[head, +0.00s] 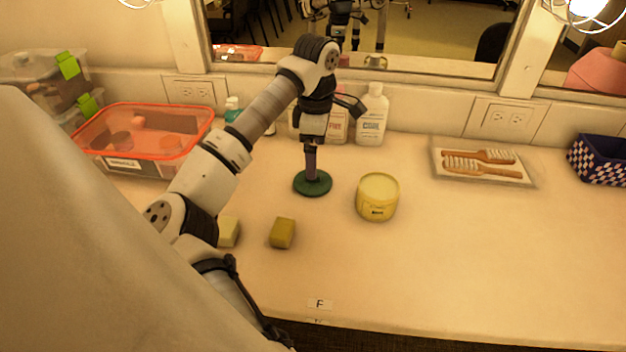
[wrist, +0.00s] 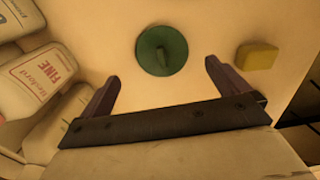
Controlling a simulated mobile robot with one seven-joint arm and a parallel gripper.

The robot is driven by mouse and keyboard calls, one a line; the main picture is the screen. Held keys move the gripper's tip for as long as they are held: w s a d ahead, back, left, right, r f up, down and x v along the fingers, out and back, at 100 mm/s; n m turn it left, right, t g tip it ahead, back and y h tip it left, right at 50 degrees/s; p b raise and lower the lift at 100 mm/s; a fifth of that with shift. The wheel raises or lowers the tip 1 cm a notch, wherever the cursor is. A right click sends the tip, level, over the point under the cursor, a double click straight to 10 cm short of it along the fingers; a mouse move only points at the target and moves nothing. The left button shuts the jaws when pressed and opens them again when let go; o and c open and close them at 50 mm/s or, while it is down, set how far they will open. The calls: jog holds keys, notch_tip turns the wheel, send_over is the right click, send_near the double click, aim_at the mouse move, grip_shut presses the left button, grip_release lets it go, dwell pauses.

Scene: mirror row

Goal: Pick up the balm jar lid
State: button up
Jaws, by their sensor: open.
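The balm jar lid looks to be the dark green disc (head: 318,188) with a small raised grip, lying flat on the counter. It shows whole in the wrist view (wrist: 150,58), just beyond the fingertips and between their lines. The yellow balm jar (head: 377,200) stands upright to the right of the disc, with a paler top. My gripper (head: 311,168) points down over the disc, its fingers partly overlapping it in the head view. In the wrist view my gripper (wrist: 161,72) is open and empty, the two fingers wide apart. Contact with the disc is not visible.
Yellow blocks (head: 282,233) lie in front, one partly behind my arm. White bottles (head: 372,115) stand behind near the mirror wall. A tray with brushes (head: 437,165) and a checkered basket (head: 603,160) are right; an orange-rimmed bin (head: 145,157) is left. The front right counter is clear.

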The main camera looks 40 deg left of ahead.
jog(key=shift+s+a+f+p, duration=0.15)
jog(key=shift+f+p, duration=0.2)
jog(key=shift+f, duration=1.4)
jog(key=shift+s+f+p, duration=0.1)
jog(key=shift+f+p, duration=0.2)
jog(key=shift+f, duration=1.45)
jog(key=shift+c, duration=0.3)
jog(key=c, duration=0.8)
